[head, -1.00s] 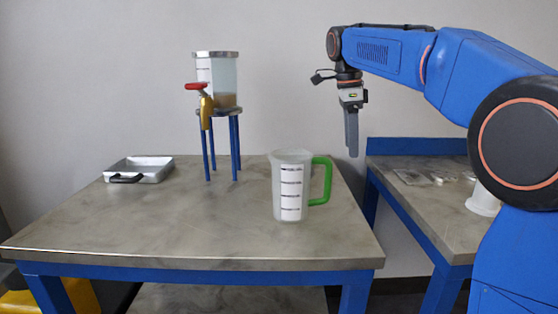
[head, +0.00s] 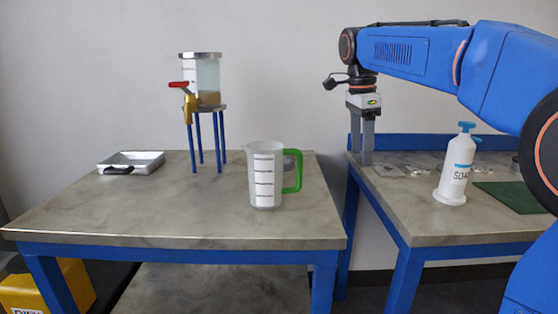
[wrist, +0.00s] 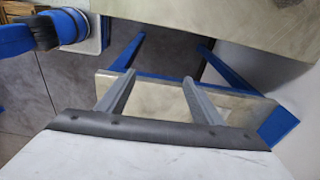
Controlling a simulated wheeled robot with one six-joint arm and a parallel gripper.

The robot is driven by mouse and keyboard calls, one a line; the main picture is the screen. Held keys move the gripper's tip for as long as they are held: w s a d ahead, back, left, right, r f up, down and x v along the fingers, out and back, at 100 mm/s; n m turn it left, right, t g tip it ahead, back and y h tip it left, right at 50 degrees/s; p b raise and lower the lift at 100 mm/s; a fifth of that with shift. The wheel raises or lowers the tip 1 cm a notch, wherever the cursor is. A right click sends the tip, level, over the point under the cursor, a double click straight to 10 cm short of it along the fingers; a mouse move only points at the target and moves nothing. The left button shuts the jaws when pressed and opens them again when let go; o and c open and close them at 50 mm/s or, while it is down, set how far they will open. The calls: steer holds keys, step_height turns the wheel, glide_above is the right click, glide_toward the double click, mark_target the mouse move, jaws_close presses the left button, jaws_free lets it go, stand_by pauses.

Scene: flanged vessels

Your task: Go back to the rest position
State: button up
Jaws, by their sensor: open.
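My gripper (head: 362,148) hangs down from my blue arm in the head view, in front of the gap between the two tables and the left end of the right table. Its jaws are apart and hold nothing. In the wrist view my gripper (wrist: 155,92) shows two grey fingers spread wide with nothing between them. A clear measuring jug with a green handle (head: 264,180) stands upright on the left table (head: 150,212), apart from my gripper. A vessel with sediment in it (head: 207,80) stands on a blue-legged stand, with a yellow, red-handled valve (head: 188,98).
A metal tray (head: 135,163) lies at the left table's back left. A white soap bottle (head: 455,170) and a green mat (head: 508,196) are on the right table (head: 425,222). A yellow container (head: 40,290) is at the floor's lower left. Floor shows between the tables.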

steer(key=s+d+f+n+t, duration=0.2)
steer(key=s+f+n, duration=0.6)
steer(key=s+f, duration=0.4)
steer(key=s+d+f+n+t+y, duration=0.1)
steer(key=s+d+f+n, duration=0.4)
steer(key=s, duration=1.4)
step_height(320, 180, down, 9)
steer(key=n+t, duration=0.1)
steer(key=n, duration=0.3)
steer(key=shift+s+r+n+t, duration=0.2)
steer(key=shift+s+n+t, duration=0.1)
steer(key=shift+s, duration=0.05)
steer(key=shift+d, duration=0.1)
